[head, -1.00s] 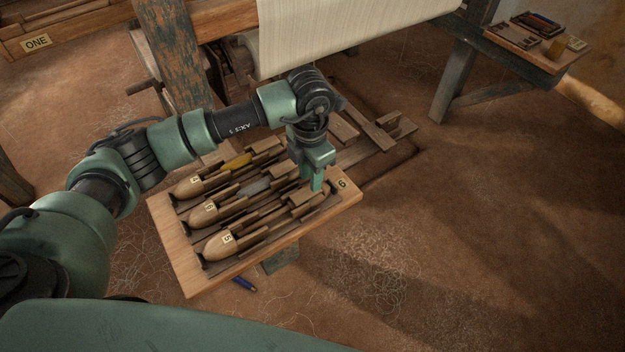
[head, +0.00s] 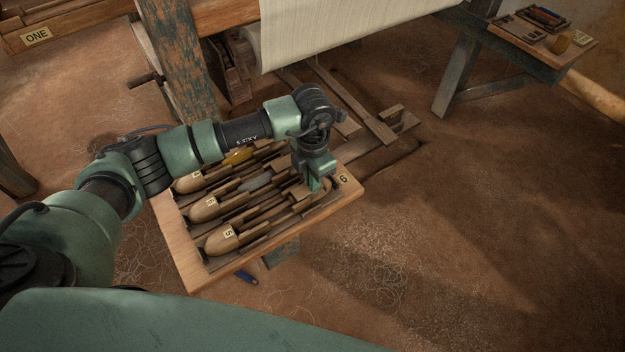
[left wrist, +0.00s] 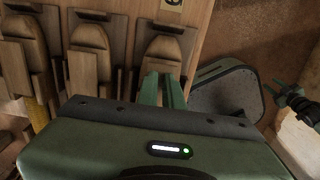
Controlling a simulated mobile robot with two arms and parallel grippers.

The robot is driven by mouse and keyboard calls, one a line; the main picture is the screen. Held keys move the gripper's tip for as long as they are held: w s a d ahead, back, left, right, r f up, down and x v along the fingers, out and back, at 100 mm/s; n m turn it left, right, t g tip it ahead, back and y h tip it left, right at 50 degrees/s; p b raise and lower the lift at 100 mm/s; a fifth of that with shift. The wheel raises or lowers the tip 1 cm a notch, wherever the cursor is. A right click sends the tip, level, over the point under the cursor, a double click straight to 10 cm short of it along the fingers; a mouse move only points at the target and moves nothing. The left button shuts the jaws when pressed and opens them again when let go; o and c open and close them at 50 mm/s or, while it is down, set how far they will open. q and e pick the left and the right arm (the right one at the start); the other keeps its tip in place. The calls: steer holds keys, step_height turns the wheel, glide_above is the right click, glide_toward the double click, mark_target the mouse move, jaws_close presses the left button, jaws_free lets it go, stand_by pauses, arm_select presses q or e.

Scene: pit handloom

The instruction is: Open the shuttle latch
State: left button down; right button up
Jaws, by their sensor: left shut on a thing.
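Three wooden shuttles lie side by side in a wooden tray (head: 180,262). My left gripper (head: 318,184) points down at the right end of the shuttles. In the left wrist view its fingers (left wrist: 163,90) are close together at the end of the rightmost shuttle (left wrist: 165,58). They are shut on a small part there, apparently the latch, which they mostly hide. At the right edge of that view, my right gripper (left wrist: 278,90) seems to show, small and dark.
A numbered plate (head: 343,178) sits on the tray's right corner. The loom post (head: 180,60) and white cloth (head: 340,30) stand behind the tray. A side shelf (head: 545,45) with small tools is at the back right. The floor right of the tray is open.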

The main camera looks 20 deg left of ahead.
arm_select(q)
steer(key=n, duration=0.3)
steer(key=shift+n, duration=0.4)
steer(key=n, duration=0.2)
steer(key=shift+n+b, duration=0.3)
steer(key=n, duration=0.3)
steer(key=shift+n, duration=0.3)
steer(key=n, duration=0.3)
steer(key=shift+n+p, duration=0.35)
steer(key=shift+n, duration=0.05)
steer(key=shift+n+p, duration=0.45)
steer(key=shift+n, duration=1.65)
arm_select(e)
steer(key=shift+w+a+r, duration=0.1)
steer(key=shift+w+r, duration=0.25)
steer(key=shift+r, duration=0.15)
